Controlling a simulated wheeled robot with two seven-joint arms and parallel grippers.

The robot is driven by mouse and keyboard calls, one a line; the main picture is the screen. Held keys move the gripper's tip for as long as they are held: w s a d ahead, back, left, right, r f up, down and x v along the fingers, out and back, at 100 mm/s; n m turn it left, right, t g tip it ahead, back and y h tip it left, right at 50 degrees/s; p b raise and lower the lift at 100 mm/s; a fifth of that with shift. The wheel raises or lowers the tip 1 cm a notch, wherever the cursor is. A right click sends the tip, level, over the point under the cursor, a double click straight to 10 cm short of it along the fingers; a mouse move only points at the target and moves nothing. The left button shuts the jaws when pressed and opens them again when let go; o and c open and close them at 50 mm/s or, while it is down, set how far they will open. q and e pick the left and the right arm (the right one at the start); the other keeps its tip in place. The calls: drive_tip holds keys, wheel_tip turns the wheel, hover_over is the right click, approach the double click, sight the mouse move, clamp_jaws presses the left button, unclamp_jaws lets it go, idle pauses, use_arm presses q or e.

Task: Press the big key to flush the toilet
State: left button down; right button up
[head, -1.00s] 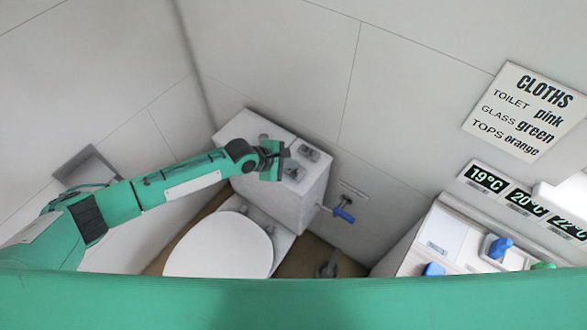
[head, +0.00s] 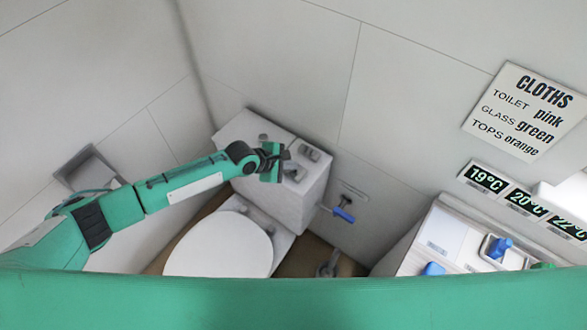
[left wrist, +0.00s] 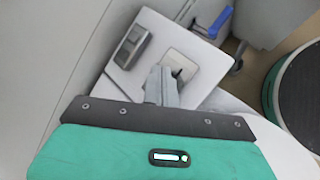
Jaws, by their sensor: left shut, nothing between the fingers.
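The white toilet has its lid (head: 222,245) down, with the cistern (head: 295,205) behind it against the wall. A dark two-part key fixture (head: 310,152) sits on the cistern top; it also shows in the left wrist view (left wrist: 131,46). Beside it is a pale square plate (left wrist: 180,62) with a small dark mark, partly hidden by my fingers. My left gripper (head: 284,164) is shut and empty over the cistern top. In the left wrist view its fingertips (left wrist: 172,76) overlap the plate, with the dark fixture up and left of them. I cannot tell whether they touch. My right gripper is out of view.
A blue-handled valve (head: 343,214) sticks out right of the cistern. A grey wall box (head: 88,168) is at left. A white cart or counter (head: 440,235) with blue and green items stands at right, below wall signs (head: 525,110). Walls close in behind the cistern.

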use_arm(q)
drive_tip(key=shift+f+b, duration=0.45)
drive_tip(key=shift+f, duration=0.5)
idle(0.6)
drive_tip(key=shift+r+p, duration=1.35)
drive_tip(key=shift+p, duration=0.1)
wheel_tip(320, 180, up, 5)
drive_tip(key=p, duration=0.5)
drive_tip(key=shift+r+p, duration=0.1)
drive_tip(key=shift+p, duration=0.2)
